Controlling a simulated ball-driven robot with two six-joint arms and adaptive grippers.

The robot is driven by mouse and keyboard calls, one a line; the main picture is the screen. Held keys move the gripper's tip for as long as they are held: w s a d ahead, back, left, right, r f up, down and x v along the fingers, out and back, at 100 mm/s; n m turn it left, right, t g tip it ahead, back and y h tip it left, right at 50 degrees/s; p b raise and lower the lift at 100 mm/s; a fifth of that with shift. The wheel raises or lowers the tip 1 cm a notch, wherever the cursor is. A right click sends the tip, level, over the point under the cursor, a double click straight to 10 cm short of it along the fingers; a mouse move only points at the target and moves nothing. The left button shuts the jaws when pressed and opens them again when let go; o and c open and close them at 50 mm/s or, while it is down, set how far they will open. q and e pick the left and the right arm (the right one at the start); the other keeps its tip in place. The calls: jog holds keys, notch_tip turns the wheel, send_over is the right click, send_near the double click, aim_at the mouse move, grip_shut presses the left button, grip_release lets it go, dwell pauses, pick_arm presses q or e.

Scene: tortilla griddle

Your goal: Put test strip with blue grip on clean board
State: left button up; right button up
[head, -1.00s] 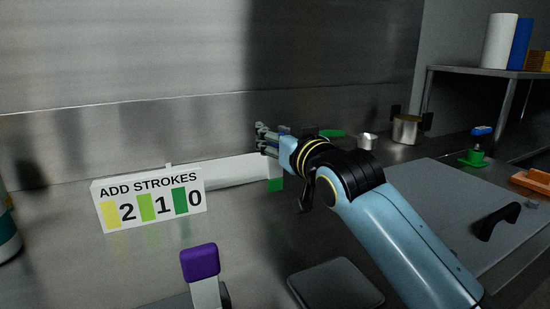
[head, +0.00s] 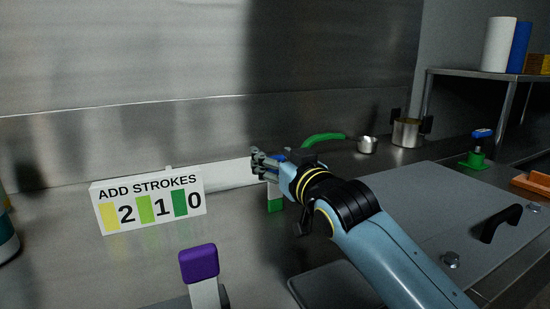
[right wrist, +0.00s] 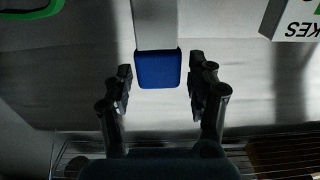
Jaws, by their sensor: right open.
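The test strip with the blue grip (right wrist: 158,69) shows in the right wrist view, its blue end between my right gripper's fingers (right wrist: 160,88), with gaps on both sides. In the head view its white shaft and green end (head: 275,206) hang below my right gripper (head: 259,165), which partly covers the blue grip (head: 278,158). That gripper is open. A dark flat board (head: 312,284) lies at the front, partly behind my right arm; I cannot tell whether it is the clean board. My left gripper is not in view.
A sign (head: 150,200) reading "ADD STROKES 2 1 0" stands left of the strip. A purple-grip strip (head: 198,264) stands in front. A large grey plate (head: 425,190) with a black handle (head: 500,223) lies right. Metal cups (head: 367,145) and a green curved handle (head: 322,138) are behind.

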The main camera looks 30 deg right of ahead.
jog(key=shift+r, duration=0.15)
jog(key=s, duration=1.2)
jog(key=shift+a, duration=0.3)
